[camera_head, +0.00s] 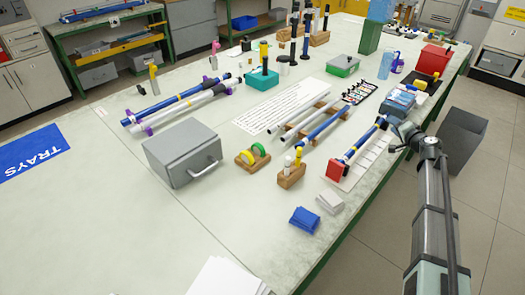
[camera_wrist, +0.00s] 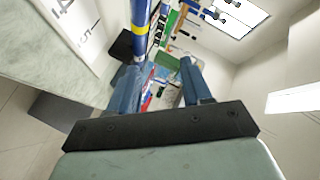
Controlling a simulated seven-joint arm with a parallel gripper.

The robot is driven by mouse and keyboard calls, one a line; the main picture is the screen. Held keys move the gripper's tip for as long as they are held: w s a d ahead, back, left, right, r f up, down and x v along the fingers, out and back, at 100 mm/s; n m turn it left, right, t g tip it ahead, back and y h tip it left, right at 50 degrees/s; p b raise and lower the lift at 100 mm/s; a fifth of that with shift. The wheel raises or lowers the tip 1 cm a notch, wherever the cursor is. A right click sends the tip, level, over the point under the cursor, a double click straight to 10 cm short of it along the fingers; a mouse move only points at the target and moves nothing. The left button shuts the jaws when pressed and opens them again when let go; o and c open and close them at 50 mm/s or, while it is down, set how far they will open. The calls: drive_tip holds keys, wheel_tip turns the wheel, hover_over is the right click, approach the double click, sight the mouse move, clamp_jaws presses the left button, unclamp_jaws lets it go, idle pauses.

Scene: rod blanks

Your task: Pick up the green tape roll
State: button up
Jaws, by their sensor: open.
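The holder is on the bench, just right of the grey metal box. My gripper (camera_head: 393,134) is at the bench's right edge, well to the right of the rolls. In the wrist view my gripper (camera_wrist: 162,66) is open, with its two blue-grey fingers apart and nothing clearly held between them. The tape rolls cannot be made out in the wrist view.
The grey metal box (camera_head: 182,152) stands left of the rolls. A wooden block with yellow and white pieces (camera_head: 291,171) stands to their right. A rod with blue and red parts (camera_head: 358,148) lies near my gripper. The bench's front left is mostly clear.

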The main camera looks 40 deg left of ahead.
drive_tip(key=s+a+n+g+h, duration=0.1)
drive_tip(key=s+a+n+g, duration=0.2)
drive_tip(key=s+a, duration=0.3)
drive_tip(key=s+a+r+n+g+h, duration=0.1)
drive_tip(key=s+a+n+g, duration=0.2)
drive_tip(key=s+a, duration=0.3)
drive_tip(key=s+a+n+g, duration=0.2)
drive_tip(key=s+a+n, duration=0.3)
drive_tip(key=a, duration=0.7)
drive_tip(key=shift+s+a+r+n+g+h, duration=0.15)
drive_tip(key=shift+s+g+h, duration=0.05)
drive_tip(key=shift+s, duration=0.2)
drive_tip(key=shift+s+a+r+n+g+h, duration=0.1)
drive_tip(key=shift+s+a+n+g+h, duration=0.1)
drive_tip(key=shift+s, duration=0.15)
drive_tip(key=s+a+r+n+g+h, duration=0.15)
drive_tip(key=s+a+n+h, duration=0.45)
drive_tip(key=s, duration=0.6)
wheel_tip(320, 180, up, 6)
drive_tip(key=n+t+h, duration=0.1)
drive_tip(key=h, duration=0.2)
hover_over(258, 144)
wheel_tip(258, 144, down, 14)
drive_tip(key=shift+f, duration=0.1)
clamp_jaws()
